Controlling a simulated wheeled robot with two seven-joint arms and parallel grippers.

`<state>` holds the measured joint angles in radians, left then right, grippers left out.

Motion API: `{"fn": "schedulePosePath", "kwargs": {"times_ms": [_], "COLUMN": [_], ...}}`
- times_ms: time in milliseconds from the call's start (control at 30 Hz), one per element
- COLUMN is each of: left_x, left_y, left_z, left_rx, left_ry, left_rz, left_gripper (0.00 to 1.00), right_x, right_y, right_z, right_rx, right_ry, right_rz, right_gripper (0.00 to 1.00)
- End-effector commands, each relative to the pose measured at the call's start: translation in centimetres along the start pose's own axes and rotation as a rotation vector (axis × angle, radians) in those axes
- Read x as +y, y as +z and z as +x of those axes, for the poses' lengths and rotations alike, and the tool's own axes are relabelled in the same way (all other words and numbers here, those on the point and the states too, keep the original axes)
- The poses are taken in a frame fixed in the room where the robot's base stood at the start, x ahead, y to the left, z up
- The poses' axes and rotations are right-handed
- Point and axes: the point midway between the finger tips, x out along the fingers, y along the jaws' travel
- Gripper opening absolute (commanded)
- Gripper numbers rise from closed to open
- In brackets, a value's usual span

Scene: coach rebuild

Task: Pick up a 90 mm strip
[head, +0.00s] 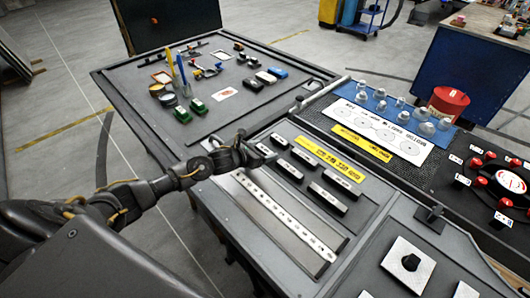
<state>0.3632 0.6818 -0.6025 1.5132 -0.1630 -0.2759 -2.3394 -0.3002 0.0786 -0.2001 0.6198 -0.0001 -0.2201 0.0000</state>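Several short dark strips with lighter tops lie in two rows on the grey panel in the middle of the head view. Among them are one strip in the near row (290,170), one in the far row (304,157), and the rightmost ones (327,197) and (336,179). Their lengths cannot be read. My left gripper (259,153) is at the left end of these rows, close to the leftmost strips. It is small and dark, so its finger gap and any contact are unclear. My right gripper is not in view.
A yellow label (327,159) lies behind the strips, and a long pale marked bar (285,217) lies in front. Toy cars, including a blue one (277,72), stand on the left panel. A red container (449,102) and clear domes are at the back right.

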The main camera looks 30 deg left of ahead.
Motion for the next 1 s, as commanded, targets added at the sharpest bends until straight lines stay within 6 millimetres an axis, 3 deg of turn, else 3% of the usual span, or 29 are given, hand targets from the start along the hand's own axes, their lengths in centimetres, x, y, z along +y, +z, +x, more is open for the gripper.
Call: {"fn": "schedulePosePath", "kwargs": {"times_ms": [367,600,867,1000], "left_x": [0.1,0.1,-3.4,-5.8], "left_y": [0.2,2.7,6.7,7.2], "left_z": [-0.1,-1.1,-6.4,-9.2], "left_rx": [-0.001,-0.006,-0.005,-0.003], "left_ry": [0.001,0.0,-0.002,-0.004], "left_rz": [0.001,0.006,0.006,0.004], "left_gripper": [0.53,0.53,0.53,0.53], "right_x": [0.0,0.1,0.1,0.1], "right_y": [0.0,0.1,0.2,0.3], "right_z": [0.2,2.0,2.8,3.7], "right_rx": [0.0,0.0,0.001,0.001], "right_ry": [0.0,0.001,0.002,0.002], "right_rz": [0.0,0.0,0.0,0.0], "right_gripper": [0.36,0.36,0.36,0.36]}}
